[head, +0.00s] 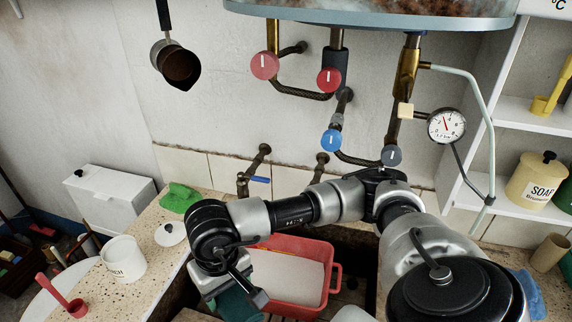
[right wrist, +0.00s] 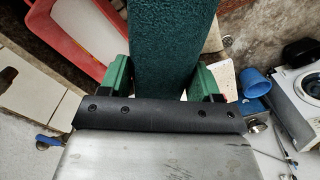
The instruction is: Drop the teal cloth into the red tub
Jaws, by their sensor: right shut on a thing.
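The teal cloth (right wrist: 174,45) hangs between the green fingers of my right gripper (right wrist: 165,82), which is shut on it. In the head view, part of the cloth (head: 238,304) shows below my right gripper (head: 236,294). The red tub (head: 335,284) sits in the trough, just right of the gripper, with a pale inside; my arm hides its back left part. I cannot tell how high the cloth is above the rim. My left gripper is out of view.
A white pot (head: 124,260), a lid (head: 170,234) and a green cloth-like thing (head: 180,198) lie on the left counter. A blue-handled tap (head: 258,180) and pipes stand behind the tub. A blue cup (right wrist: 254,82) shows in the right wrist view.

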